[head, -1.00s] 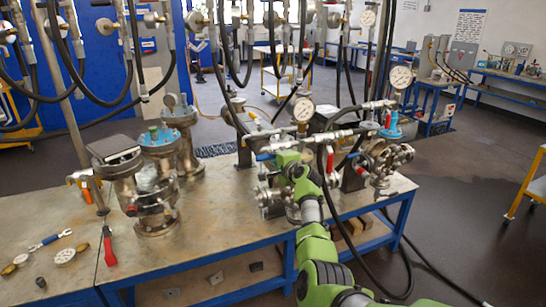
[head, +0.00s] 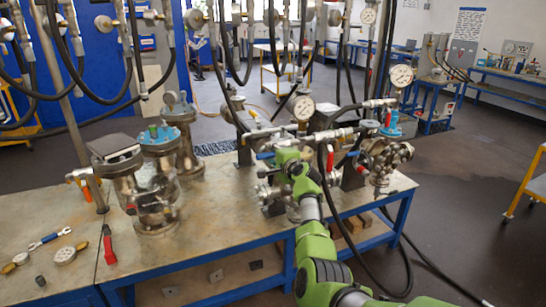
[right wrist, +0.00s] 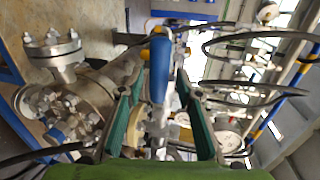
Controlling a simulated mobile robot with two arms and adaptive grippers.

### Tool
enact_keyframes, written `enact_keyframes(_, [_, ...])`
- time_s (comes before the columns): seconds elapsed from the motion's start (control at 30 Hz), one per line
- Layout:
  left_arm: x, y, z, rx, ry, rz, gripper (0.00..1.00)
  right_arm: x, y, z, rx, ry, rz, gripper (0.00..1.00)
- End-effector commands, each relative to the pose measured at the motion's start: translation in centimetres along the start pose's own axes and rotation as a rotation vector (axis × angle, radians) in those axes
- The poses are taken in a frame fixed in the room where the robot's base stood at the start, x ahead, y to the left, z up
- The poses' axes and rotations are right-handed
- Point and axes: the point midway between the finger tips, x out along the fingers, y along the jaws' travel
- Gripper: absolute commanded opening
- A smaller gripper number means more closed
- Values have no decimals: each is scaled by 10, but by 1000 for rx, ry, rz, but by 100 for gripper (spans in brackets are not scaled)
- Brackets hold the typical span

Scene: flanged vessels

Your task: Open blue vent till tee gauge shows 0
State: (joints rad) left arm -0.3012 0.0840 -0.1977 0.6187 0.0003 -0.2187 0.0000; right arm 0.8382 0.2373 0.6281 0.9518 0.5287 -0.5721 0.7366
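A blue valve handle (right wrist: 158,68) lies between the fingers of my right gripper (right wrist: 163,72) in the right wrist view. The fingers are apart, with gaps visible beside the handle. In the head view the blue handle (head: 265,156) shows just left of the green right gripper (head: 284,158), at the pipework on the bench. A round white gauge (head: 303,108) stands above this pipework, and another gauge (head: 401,76) stands farther right. I cannot tell which is the tee gauge, and their readings are too small to tell. My left gripper is out of view.
Red-handled valves (head: 330,160) and hoses crowd the pipework. Flanged vessels (head: 155,205) stand to the left on the metal bench (head: 225,215). A loose gauge (head: 65,256), a wrench (head: 50,239) and a red-handled tool (head: 108,247) lie at the bench's left.

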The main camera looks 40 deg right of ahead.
Motion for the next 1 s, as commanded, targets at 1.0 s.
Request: enact_keyframes(1.0, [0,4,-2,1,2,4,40,-112,0,4,0,-3,1,32])
